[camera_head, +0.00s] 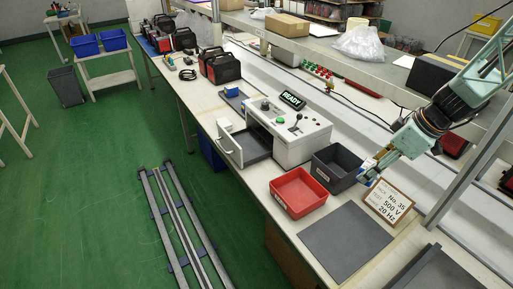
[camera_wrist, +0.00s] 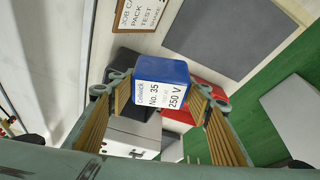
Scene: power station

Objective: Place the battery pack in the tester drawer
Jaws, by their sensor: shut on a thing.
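The battery pack (camera_wrist: 163,72) is a blue box with a white label reading "No. 35" and "250 V". My gripper (camera_wrist: 162,92) is shut on it, with fingers on its two sides in the wrist view. In the head view my gripper (camera_head: 370,172) holds the pack beside the grey bin, at the right of the bench. The tester (camera_head: 303,135) is a white box with a lit "READY" display, a green button and a lever. Its drawer (camera_head: 247,147) stands open toward the bench's front edge and looks empty, left of my gripper.
A red bin (camera_head: 298,192) and a dark grey bin (camera_head: 336,168) stand between my gripper and the tester. A job card (camera_head: 389,203) reads No. 35, 500 V, 20 Hz. A grey mat (camera_head: 347,241) lies bare in front. A small blue block (camera_head: 231,92) sits behind the drawer.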

